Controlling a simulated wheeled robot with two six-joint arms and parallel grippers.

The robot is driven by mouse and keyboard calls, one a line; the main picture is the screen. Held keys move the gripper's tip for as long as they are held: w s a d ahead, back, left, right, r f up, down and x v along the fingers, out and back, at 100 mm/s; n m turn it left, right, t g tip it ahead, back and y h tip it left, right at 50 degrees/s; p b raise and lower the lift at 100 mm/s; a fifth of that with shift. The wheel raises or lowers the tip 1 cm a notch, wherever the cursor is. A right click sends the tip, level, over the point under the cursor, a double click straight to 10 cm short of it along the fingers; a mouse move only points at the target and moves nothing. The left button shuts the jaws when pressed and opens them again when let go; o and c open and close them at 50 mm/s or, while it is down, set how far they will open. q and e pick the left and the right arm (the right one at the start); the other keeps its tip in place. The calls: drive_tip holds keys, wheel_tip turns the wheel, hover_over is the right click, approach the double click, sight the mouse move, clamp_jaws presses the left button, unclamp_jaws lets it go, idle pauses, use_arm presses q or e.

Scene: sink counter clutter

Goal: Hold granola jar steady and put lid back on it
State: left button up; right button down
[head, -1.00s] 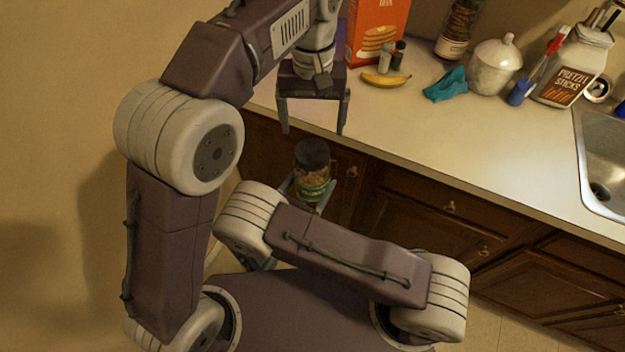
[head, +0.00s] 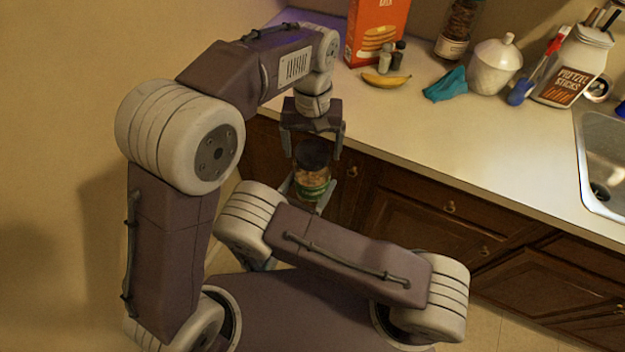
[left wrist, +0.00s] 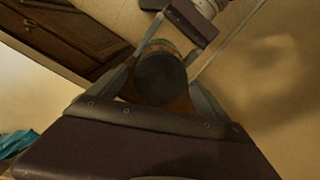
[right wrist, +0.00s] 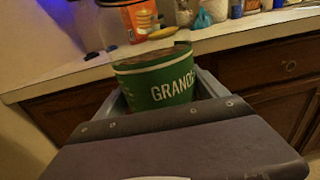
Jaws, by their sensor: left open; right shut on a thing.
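The granola jar (head: 312,186) has a green label and brown contents and is held in the air in front of the counter. It also shows in the right wrist view (right wrist: 175,88). My right gripper (head: 310,196) is shut on its sides. A dark round lid (head: 313,153) appears at the jar's top and shows as a dark disc in the left wrist view (left wrist: 160,78). I cannot tell whether it is seated; the right wrist view does not show it clearly. My left gripper (head: 312,150) is open, pointing down, with its fingers either side of the lid.
The counter (head: 450,140) behind holds an orange box (head: 375,30), a banana (head: 386,80), a teal cloth (head: 446,85), a white lidded pot (head: 495,68) and a pretzel jar (head: 575,68). A sink (head: 605,160) is at the right. The counter's front strip is clear.

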use_arm(q)
drive_tip(key=c, duration=1.5)
drive_tip(key=o, duration=1.7)
drive_tip(key=shift+c, duration=0.2)
drive_tip(key=shift+r, duration=0.1)
wheel_tip(320, 180, up, 12)
drive_tip(key=shift+w, duration=0.1)
